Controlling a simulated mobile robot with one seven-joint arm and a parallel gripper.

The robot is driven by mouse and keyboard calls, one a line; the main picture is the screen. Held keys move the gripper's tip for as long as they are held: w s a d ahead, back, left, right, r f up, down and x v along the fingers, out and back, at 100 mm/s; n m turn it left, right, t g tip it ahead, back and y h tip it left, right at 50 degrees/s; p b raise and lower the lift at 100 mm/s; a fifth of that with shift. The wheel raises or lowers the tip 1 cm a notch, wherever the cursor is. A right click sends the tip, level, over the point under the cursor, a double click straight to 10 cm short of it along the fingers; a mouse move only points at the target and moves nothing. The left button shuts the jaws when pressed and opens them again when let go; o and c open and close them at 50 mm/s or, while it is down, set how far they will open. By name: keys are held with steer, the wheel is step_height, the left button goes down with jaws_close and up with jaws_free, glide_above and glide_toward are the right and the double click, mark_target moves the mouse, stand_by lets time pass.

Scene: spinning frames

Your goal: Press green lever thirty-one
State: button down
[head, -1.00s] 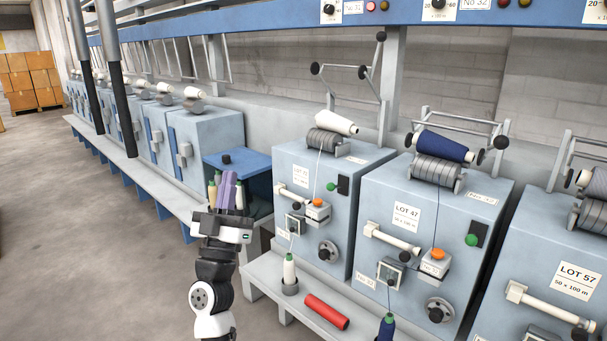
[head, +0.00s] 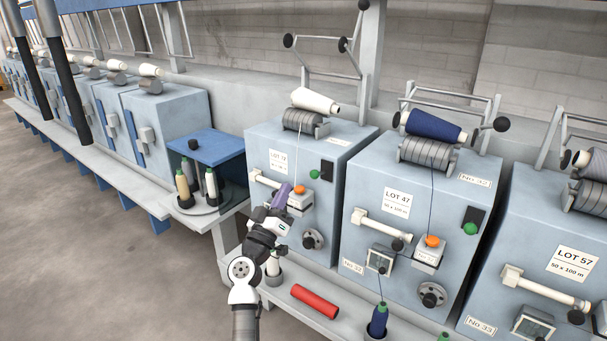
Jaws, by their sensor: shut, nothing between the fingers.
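The left of the three near winding machines (head: 350,170) is pale blue; its number plate is too small to read, and the machine to its right reads No 32. On its front is a black plate with a green-ended lever (head: 315,174), unobstructed. My gripper (head: 285,189), with purple fingers, is shut and empty. In the picture its tips are left of and a little below the green lever, by the orange button (head: 300,189). My gripper hides part of this machine's lower front. I cannot tell whether the fingers touch it.
The No 32 machine (head: 398,235) has a similar green-ended lever (head: 470,229). A red tube (head: 315,301) and a blue bobbin (head: 378,321) are on the front ledge. A blue-topped stand (head: 205,147) with bobbins is left. Floor at lower left is clear.

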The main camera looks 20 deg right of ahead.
mark_target(315, 175)
steer(key=w+d+r+b, duration=0.1)
steer(key=w+d+b, duration=0.1)
steer(key=w+d, duration=0.3)
steer(key=shift+w+d+r, duration=0.25)
steer(key=shift+w+d, duration=0.05)
steer(key=shift+d, duration=0.9)
steer(key=shift+f+b, duration=0.2)
steer(key=shift+b, duration=0.5)
steer(key=shift+f+b, duration=0.1)
steer(key=shift+b, duration=0.65)
